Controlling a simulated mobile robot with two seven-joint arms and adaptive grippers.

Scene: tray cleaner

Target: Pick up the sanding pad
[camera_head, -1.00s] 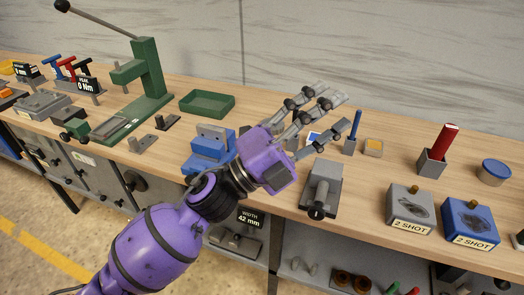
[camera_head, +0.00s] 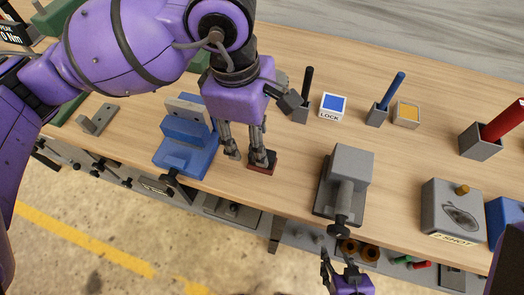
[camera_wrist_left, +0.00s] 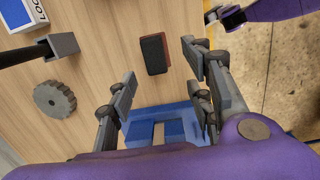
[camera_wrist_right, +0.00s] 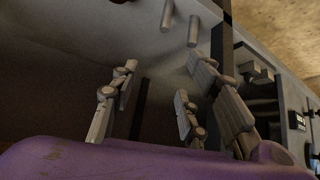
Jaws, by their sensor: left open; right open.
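The sanding pad is a small dark block on a reddish-brown base, lying on the wooden bench. It shows whole in the left wrist view (camera_wrist_left: 154,54). In the head view, my left gripper's finger hides part of the sanding pad (camera_head: 262,169). My left gripper (camera_head: 247,157) points down at the pad, open and empty. In the left wrist view the fingers of my left gripper (camera_wrist_left: 160,78) stand apart on either side of the pad's line. My right gripper (camera_head: 338,272) is low in front of the bench, open and empty. It also shows in the right wrist view (camera_wrist_right: 158,85).
A blue vise (camera_head: 187,150) stands left of the pad and a grey clamp block (camera_head: 347,178) right of it. Behind are a black-handled holder (camera_head: 300,113), a LOCK sign (camera_head: 332,106) and a grey gear (camera_wrist_left: 55,100). Bench lies clear between pad and clamp block.

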